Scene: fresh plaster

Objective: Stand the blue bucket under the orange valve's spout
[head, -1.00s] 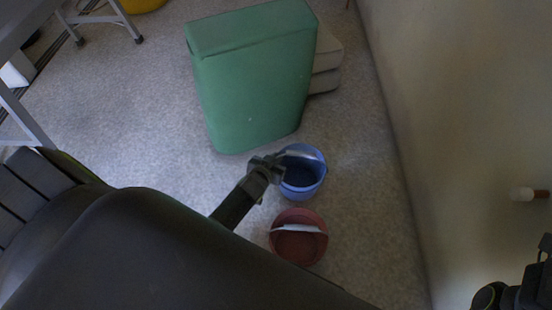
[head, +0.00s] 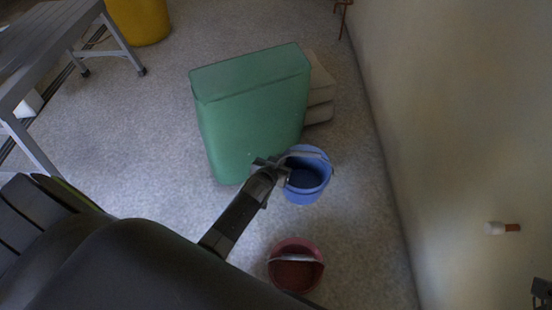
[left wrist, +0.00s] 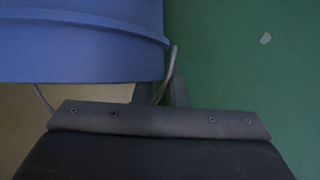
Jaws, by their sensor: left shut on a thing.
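The blue bucket (head: 305,190) is at the centre of the head view, upright, close to the green container. Its side fills the upper left of the left wrist view (left wrist: 80,45). My left gripper (head: 277,168) is shut on the bucket's handle at its left side; the fingers show partly in the left wrist view (left wrist: 167,92). I cannot tell whether the bucket touches the floor. An orange-brown fitting (head: 343,12) is cut off at the top edge; I cannot tell whether it is the orange valve. A dark part of mine (head: 542,290) shows at the right edge.
A green container (head: 250,115) stands just left of the bucket, with pale stacked blocks (head: 320,90) behind it. A red bucket (head: 296,277) stands nearer me. A white and brown fitting (head: 500,228) is on the right wall.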

